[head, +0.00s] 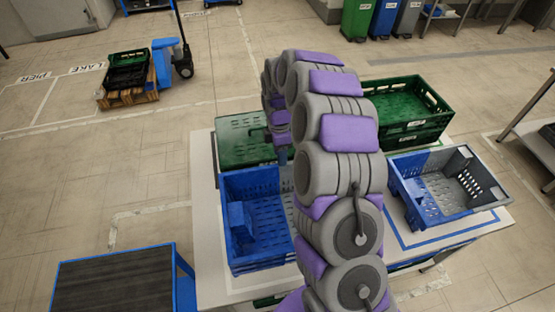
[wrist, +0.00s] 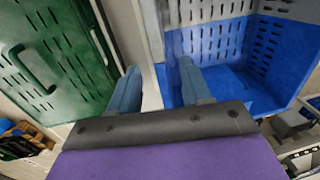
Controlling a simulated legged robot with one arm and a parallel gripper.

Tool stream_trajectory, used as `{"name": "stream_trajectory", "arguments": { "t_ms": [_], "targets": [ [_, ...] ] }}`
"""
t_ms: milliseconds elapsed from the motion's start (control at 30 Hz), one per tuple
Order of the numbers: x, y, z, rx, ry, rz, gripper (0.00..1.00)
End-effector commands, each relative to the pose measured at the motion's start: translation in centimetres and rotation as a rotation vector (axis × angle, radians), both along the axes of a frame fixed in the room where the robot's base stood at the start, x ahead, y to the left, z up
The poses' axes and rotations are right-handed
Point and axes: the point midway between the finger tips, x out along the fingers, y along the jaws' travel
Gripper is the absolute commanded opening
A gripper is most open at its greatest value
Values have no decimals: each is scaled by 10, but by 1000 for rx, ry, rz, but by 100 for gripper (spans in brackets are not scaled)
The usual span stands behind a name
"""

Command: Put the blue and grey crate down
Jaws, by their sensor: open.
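A crate with blue and light grey parts (head: 488,190) stands on the right of the white table, inside a blue outline. A mostly blue crate (head: 232,258) stands left of my arm; a light grey part shows at its right side. My gripper (head: 280,152) is at its far edge, largely hidden by my arm. In the wrist view my gripper (wrist: 158,85) is open, with nothing held between its fingers. A blue and grey crate (wrist: 235,85) is under and beside the right finger. I cannot tell whether the fingers touch it.
A green crate (head: 235,140) lies at the table's back left; it also shows in the wrist view (wrist: 45,60). Stacked green crates (head: 405,128) stand at the back right. A dark-topped blue stand (head: 115,285) is at lower left. A loaded pallet truck (head: 165,60) stands beyond open floor.

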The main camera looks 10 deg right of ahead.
Motion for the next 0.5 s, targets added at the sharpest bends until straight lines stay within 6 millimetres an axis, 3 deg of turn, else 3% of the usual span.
{"name": "stream_trajectory", "arguments": {
  "t_ms": [200,500],
  "targets": [
    [8,4,46,-2,-6,0,48],
    [12,4,79,-2,-6,1,48]
  ]
}}
